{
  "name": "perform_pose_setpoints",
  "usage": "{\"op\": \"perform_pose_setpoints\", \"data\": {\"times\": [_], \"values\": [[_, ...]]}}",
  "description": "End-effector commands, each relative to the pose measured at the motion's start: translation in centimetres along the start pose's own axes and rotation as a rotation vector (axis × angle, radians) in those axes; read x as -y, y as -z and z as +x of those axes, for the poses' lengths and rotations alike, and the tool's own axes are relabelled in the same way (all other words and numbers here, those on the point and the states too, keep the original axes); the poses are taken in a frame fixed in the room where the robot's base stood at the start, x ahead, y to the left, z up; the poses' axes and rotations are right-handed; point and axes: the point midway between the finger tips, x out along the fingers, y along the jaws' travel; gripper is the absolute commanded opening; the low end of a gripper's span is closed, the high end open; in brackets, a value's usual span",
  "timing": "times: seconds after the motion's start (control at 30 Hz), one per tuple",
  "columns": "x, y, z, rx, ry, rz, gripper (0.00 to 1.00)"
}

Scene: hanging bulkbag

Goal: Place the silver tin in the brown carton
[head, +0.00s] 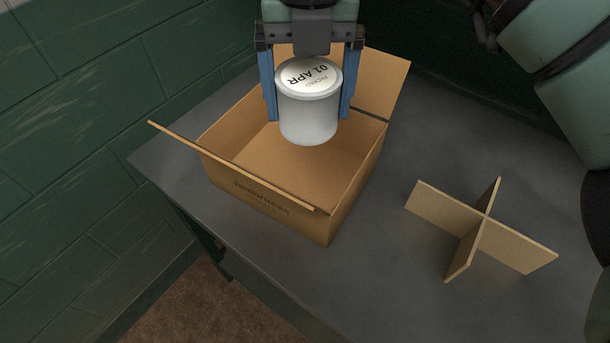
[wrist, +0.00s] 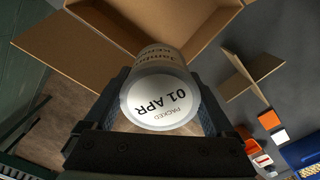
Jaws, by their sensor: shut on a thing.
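The silver tin (head: 308,117) is pale, round and upright, with "PACKED 01 APR" on its lid. It also shows in the wrist view (wrist: 160,100). My gripper (head: 311,105) is shut on it, with one blue finger on each side. The tin hangs over the opening of the brown carton (head: 262,198) in the head view. The carton stands open on the grey table with its flaps spread outward, and its visible floor is bare. The carton also shows in the wrist view (wrist: 65,48), beyond the tin. The tin hides part of the carton's inside.
A cardboard cross divider (head: 482,222) stands on the table (head: 390,290) right of the carton. Green walls (head: 70,120) rise behind and left. The wrist view shows an orange-and-white item (wrist: 256,150) and a blue crate (wrist: 300,152) at lower right.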

Motion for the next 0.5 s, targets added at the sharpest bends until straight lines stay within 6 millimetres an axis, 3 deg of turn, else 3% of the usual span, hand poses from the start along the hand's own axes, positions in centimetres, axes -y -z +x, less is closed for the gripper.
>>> {"op": "perform_pose_setpoints", "data": {"times": [0.03, 0.33, 0.5], "values": [[0.0, 0.0, 1.7, 0.001, 0.0, 0.001, 0.2], [0.0, 0.0, 5.1, 0.0, -0.002, -0.001, 0.2], [0.0, 0.1, 9.6, -0.003, -0.003, -0.001, 0.2]]}}
